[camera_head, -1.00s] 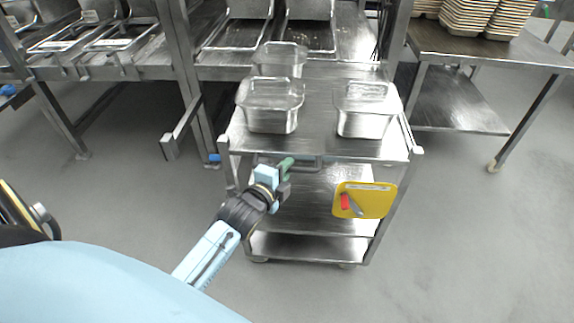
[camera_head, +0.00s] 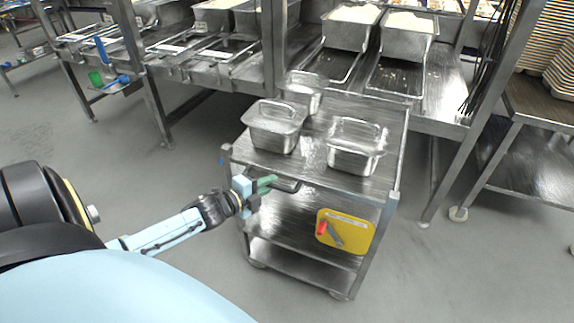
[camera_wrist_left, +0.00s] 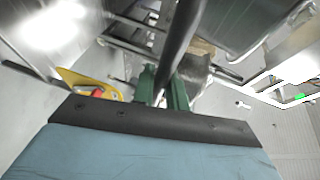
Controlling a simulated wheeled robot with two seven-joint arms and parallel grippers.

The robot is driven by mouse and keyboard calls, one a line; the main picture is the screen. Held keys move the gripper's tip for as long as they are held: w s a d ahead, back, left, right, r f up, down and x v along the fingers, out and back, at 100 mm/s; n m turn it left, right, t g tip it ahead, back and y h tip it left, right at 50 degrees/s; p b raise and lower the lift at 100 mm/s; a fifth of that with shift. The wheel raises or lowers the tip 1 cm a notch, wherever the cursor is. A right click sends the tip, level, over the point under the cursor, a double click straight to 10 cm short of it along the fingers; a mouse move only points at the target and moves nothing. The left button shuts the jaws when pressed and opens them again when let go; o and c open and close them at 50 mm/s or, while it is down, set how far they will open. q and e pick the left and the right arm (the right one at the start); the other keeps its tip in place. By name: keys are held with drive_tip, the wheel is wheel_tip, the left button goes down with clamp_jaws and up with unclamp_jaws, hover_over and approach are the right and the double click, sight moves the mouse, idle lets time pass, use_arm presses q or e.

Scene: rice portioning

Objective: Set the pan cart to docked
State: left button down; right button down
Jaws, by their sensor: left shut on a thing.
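The steel pan cart (camera_head: 373,183) stands in front of the steel racks, turned at an angle in the head view, with its back edge close to the rack. Several lidded steel pans sit on its top: one front left (camera_head: 274,130), one front right (camera_head: 355,150), and a smaller-looking one behind (camera_head: 305,92). My left gripper (camera_head: 264,184) is shut on the cart's front handle (camera_head: 287,186). In the left wrist view its green fingers (camera_wrist_left: 164,90) are around the dark handle bar (camera_wrist_left: 181,40). My right gripper is not in view.
A yellow plate with a red-handled tool (camera_head: 345,232) hangs on the cart's front. A rack (camera_head: 268,45) with open pans of white food (camera_head: 409,38) stands behind. A steel table (camera_head: 540,105) with stacked trays stands right. Floor at left and front is clear.

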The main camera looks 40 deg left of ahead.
use_arm(q)
drive_tip(key=shift+s+a, duration=0.2)
drive_tip(key=shift+a, duration=0.5)
drive_tip(key=shift+s+a, duration=0.15)
drive_tip(key=shift+a, duration=0.5)
drive_tip(key=shift+r, duration=0.1)
drive_tip(key=c, duration=1.4)
unclamp_jaws()
drive_tip(key=shift+s, duration=0.1)
